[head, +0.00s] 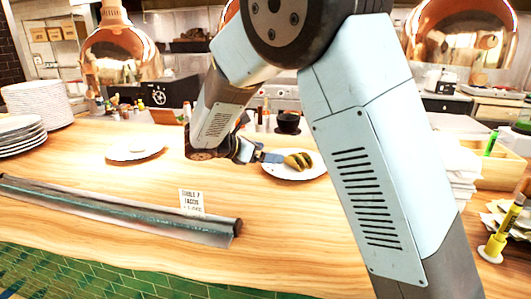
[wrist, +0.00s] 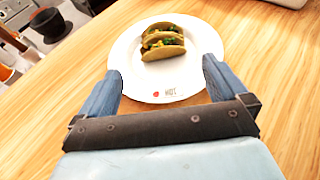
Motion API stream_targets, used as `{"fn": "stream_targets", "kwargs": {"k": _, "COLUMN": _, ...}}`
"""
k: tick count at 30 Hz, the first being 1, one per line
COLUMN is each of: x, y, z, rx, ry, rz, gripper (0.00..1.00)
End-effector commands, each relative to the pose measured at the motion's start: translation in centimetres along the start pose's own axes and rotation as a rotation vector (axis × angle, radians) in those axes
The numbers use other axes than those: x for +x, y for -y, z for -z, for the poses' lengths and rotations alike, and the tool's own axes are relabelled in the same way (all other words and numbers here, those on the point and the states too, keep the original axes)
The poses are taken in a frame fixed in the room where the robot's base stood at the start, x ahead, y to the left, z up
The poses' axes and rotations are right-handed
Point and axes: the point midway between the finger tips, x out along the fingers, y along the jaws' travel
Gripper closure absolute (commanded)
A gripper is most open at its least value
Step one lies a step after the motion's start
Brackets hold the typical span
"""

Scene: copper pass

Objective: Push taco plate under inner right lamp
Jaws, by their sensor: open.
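The taco plate (head: 285,175), white and round with tacos (head: 298,160) on it, stands on the wooden counter right of my gripper in the head view. In the wrist view, the plate (wrist: 129,62) lies just beyond and partly between my gripper's fingers (wrist: 161,68), with tacos (wrist: 163,45) toward its far side. My gripper (head: 270,157) is open and empty, low at the plate's near edge; I cannot tell if it touches. Copper lamps hang at the left (head: 120,55) and right (head: 465,30); another (head: 229,12) is mostly hidden by my arm. I cannot tell which is the inner right one.
Another white plate (head: 135,148) stands on the counter to the left. Plate stacks (head: 38,105) are at the far left. A metal ticket rail (head: 120,210) with a paper ticket (head: 191,201) runs along the front. A dark bowl (head: 289,121) stands behind the taco plate.

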Motion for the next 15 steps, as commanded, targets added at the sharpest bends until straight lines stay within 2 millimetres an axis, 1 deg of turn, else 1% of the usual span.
{"fn": "stream_targets", "kwargs": {"k": 5, "x": 1.9, "y": 0.1, "z": 0.0, "rx": 0.0, "ry": 0.0, "rz": 0.004, "gripper": 0.0}}
{"fn": "stream_targets", "kwargs": {"k": 15, "x": 7.3, "y": 0.1, "z": 0.0, "rx": 0.001, "ry": 0.0, "rz": 0.004, "gripper": 0.0}}
